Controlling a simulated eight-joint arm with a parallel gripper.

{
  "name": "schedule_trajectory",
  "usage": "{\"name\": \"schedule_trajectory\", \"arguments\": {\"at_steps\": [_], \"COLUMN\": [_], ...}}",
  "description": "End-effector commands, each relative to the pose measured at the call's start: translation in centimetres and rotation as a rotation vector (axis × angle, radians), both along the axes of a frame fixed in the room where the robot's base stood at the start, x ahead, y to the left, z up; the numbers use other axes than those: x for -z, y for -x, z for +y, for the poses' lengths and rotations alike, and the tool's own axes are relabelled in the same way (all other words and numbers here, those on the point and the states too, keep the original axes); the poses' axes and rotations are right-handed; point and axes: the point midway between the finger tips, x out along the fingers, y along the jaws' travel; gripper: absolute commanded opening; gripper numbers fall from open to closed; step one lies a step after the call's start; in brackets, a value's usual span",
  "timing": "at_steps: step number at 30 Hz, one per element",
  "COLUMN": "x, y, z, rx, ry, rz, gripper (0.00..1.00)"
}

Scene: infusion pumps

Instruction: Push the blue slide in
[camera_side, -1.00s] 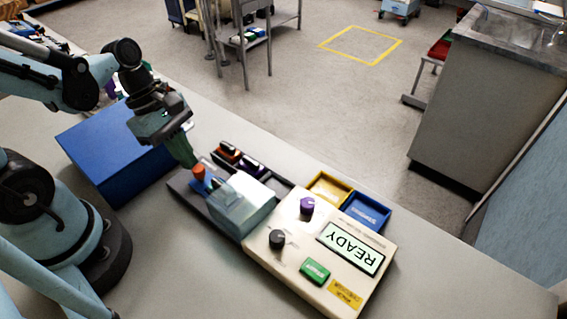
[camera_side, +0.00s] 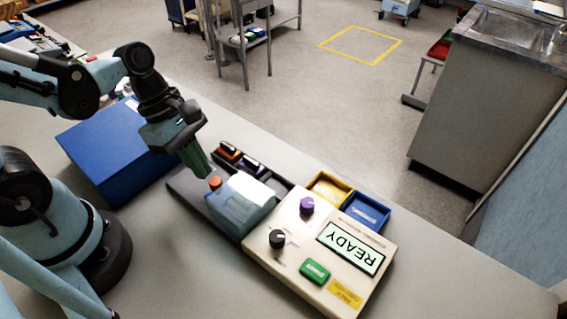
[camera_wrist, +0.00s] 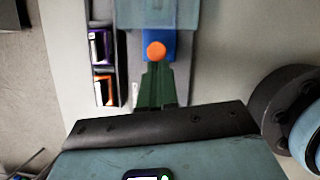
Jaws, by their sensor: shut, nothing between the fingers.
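The blue slide (camera_wrist: 161,39) lies on the dark rail of the pump and carries an orange knob (camera_side: 215,182), which also shows in the wrist view (camera_wrist: 156,51). Most of the slide is beneath a translucent pale-blue cover (camera_side: 240,202). My gripper (camera_side: 205,172) has green fingers, shut and empty. The fingertips are right at the orange knob on its outer side, and the wrist view shows them (camera_wrist: 157,66) just below it. I cannot tell whether they touch the knob. The pump's cream panel (camera_side: 290,250) shows READY on its display (camera_side: 351,248).
A dark tray (camera_side: 245,165) with orange and purple items runs beside the rail. Yellow (camera_side: 328,188) and blue (camera_side: 366,211) bins stand behind the panel. A large blue box (camera_side: 115,150) is at the left. The bench front is clear.

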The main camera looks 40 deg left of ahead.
Motion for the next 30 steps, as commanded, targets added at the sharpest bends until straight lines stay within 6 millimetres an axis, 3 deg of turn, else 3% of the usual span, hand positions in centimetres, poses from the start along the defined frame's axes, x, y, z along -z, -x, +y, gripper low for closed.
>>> {"name": "schedule_trajectory", "arguments": {"at_steps": [21, 30], "x": [-7.3, -8.6], "y": [0.6, 0.6], "z": [2.9, 3.4], "rx": [-0.003, 0.025], "ry": [0.0, -0.011], "rz": [0.0, -0.019], "gripper": [0.0, 0.0]}}
